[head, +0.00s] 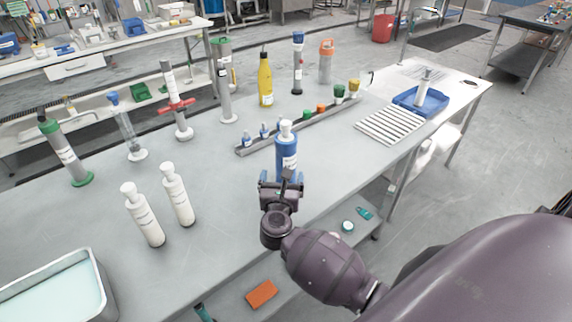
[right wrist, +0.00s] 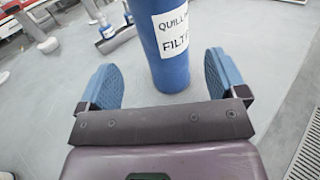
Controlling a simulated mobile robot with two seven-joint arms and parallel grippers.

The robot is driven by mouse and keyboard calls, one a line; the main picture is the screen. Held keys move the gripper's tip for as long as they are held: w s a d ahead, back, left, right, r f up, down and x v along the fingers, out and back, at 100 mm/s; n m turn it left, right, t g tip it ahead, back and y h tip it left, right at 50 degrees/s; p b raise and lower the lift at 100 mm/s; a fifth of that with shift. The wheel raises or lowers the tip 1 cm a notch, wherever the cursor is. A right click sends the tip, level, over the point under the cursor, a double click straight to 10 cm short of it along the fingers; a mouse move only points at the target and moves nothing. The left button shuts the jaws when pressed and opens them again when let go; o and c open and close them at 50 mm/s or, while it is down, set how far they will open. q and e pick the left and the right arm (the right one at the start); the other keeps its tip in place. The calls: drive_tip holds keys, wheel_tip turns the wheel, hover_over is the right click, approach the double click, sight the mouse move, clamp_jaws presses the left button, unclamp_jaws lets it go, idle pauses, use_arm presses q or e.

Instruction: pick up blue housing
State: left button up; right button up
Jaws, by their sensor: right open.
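The blue housing (head: 287,152) is an upright blue cylinder with a white label and a white cap, standing near the front edge of the grey table. In the right wrist view the blue housing (right wrist: 170,45) stands between the blue finger pads, with a gap on each side; its top is out of that view. My right gripper (head: 282,178) is open around the lower part of the housing, and its pads also show in the right wrist view (right wrist: 160,72). My left gripper is not in view.
A grey rail (head: 300,127) with small blue, orange and green-topped items lies just behind the housing. Two white bottles (head: 147,220) stand to the left. A white ribbed mat (head: 390,124) and a blue tray (head: 437,108) are to the right. Bare table lies left of the housing.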

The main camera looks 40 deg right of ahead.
sight(286, 161)
drive_tip(key=shift+x, duration=3.7)
drive_tip(key=shift+s+d+f, duration=0.1)
drive_tip(key=shift+d+f, duration=0.05)
drive_tip(key=c, duration=1.2)
